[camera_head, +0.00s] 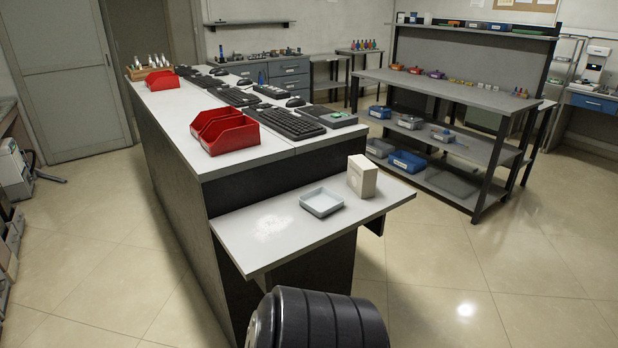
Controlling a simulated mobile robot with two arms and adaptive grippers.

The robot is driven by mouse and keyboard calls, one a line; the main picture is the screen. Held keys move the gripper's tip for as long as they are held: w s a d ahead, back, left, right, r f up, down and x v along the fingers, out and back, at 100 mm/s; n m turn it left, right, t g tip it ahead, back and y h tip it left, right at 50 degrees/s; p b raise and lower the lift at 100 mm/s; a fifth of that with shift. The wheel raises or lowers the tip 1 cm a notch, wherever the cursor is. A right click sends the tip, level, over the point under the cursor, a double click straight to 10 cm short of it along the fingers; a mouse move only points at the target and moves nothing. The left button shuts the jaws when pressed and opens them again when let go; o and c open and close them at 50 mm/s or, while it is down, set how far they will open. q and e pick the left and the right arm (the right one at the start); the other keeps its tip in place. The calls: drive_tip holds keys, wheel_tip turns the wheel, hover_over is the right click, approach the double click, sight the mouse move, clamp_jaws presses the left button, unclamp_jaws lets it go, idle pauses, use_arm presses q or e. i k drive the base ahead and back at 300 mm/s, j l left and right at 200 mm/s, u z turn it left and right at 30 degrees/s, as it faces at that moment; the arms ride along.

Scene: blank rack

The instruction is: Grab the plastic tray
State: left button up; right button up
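A shallow, pale grey plastic tray (321,202) sits flat on the low white shelf (268,235) at the near end of the long bench. It looks empty. A cream box (362,176) stands upright just behind and to the right of it. Neither of my grippers shows in the head view, so I cannot see where they are relative to the tray.
The long bench (181,115) rises behind the shelf, with red bins (222,131) and black keyboards (291,123) on top. A dark rack (447,92) with small coloured items and blue bins stands at right. The floor (430,265) between them is clear.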

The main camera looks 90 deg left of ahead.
sight(322, 201)
drive_tip(key=u, duration=2.65)
drive_tip(key=j, duration=0.1)
